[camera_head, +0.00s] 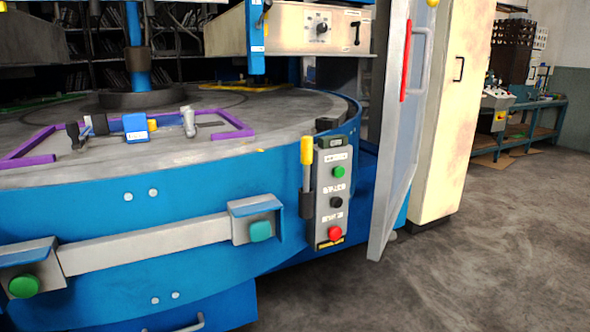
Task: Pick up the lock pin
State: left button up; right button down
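Neither of my grippers shows in the head view, so nothing is seen touching the pin.
The control box (335,195) has green, black and red buttons. Green buttons sit on the machine's front bar (145,243). A purple frame (28,150) lies on the round table. An open grey door (400,140) stands right of the box. The floor (480,250) at right is clear.

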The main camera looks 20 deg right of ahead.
aim_at(307, 141)
jog(key=i+l+z, duration=0.3)
jog(key=i, duration=0.15)
jog(key=i+z, duration=0.25)
jog(key=i, duration=0.2)
